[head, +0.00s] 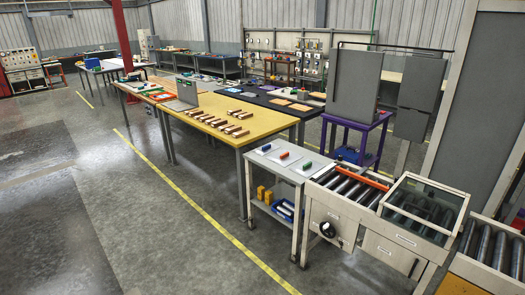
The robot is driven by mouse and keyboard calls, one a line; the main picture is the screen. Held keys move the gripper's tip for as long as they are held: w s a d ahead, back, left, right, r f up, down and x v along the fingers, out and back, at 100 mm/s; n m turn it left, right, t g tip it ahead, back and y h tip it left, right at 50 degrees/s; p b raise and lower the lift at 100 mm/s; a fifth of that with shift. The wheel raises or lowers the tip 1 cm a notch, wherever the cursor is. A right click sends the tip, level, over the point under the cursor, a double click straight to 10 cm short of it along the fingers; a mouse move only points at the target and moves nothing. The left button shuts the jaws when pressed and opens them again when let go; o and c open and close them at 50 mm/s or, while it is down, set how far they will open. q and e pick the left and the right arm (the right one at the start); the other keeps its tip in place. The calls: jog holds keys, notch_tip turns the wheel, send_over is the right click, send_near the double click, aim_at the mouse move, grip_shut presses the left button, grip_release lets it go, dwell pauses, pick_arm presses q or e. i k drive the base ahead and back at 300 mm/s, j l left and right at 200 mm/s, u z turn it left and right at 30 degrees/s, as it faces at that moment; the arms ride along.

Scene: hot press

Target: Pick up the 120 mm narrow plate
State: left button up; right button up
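I cannot tell which thing is the 120 mm narrow plate; the items are small at this distance. Several brown wood-coloured pieces (200,116) lie in rows on the yellow table (185,106). Neither of my grippers shows in the head view.
A roller conveyor bench (352,187) with an orange bar stands right of the cart. A purple stand (370,127) carries a grey cabinet (355,88) behind it. The cart's lower shelf holds yellow blocks (264,194). The floor at the left (100,190) is clear, with yellow lines.

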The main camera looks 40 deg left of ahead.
aim_at(269, 148)
jog(key=i+j+u, duration=0.2)
jog(key=i+j, duration=0.35)
jog(key=j, duration=0.2)
jog(key=i+j+u, duration=0.2)
jog(key=i+j, duration=0.4)
jog(key=i+j+u, duration=0.2)
jog(key=i+j, duration=0.4)
jog(key=i+j+u, duration=0.2)
jog(key=i+j, duration=0.2)
jog(key=i, duration=0.35)
